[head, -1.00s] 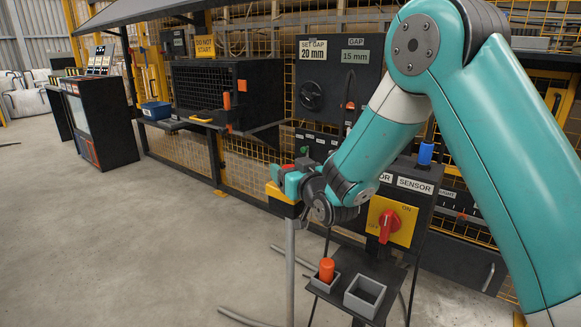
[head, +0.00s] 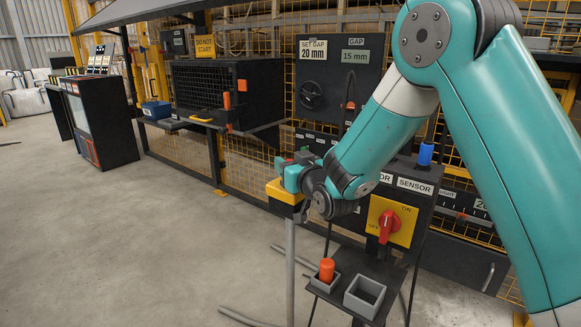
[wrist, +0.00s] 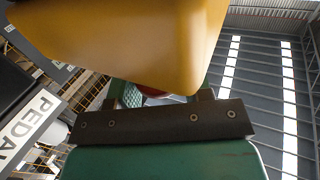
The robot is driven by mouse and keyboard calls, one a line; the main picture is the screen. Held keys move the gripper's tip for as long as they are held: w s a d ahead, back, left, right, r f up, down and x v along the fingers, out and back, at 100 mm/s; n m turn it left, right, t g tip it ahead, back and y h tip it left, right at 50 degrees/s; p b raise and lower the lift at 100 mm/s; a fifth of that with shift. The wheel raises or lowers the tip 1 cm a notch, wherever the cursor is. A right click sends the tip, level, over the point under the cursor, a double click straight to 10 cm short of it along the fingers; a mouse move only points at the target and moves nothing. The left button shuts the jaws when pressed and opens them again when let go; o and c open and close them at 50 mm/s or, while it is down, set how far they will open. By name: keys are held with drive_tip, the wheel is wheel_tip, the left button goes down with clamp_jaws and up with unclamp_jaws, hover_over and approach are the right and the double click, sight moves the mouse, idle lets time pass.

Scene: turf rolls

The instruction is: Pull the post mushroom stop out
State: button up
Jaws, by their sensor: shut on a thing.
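The post mushroom stop is a yellow box (head: 285,191) on top of a thin grey post (head: 290,260), left of the machine panel. In the wrist view the yellow box (wrist: 130,40) fills the upper middle. A red part of the stop's button (wrist: 152,90) shows just below it, between my fingers. My gripper (head: 292,168) is at the top of the yellow box and shut on the button. In the head view my gripper and wrist cover most of the button. How far the button is out cannot be told.
A red rotary switch (head: 389,226) on a yellow plate is close right of the post. Below it a small stand holds a grey tray (head: 364,296) and an orange peg (head: 327,270). A blue knob (head: 425,153) stands on the panel. The floor at left is clear.

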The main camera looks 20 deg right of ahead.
drive_tip(key=shift+r, duration=0.3)
drive_tip(key=o, duration=1.3)
drive_tip(key=s+d+b, duration=0.1)
drive_tip(key=s+b, duration=0.4)
drive_tip(key=s+d+b, duration=0.1)
drive_tip(key=s+b, duration=0.4)
drive_tip(key=s, duration=0.1)
drive_tip(key=s+d+b, duration=0.1)
drive_tip(key=s+b, duration=0.4)
drive_tip(key=s, duration=0.1)
drive_tip(key=shift+b, duration=0.35)
drive_tip(key=shift+f, duration=0.1)
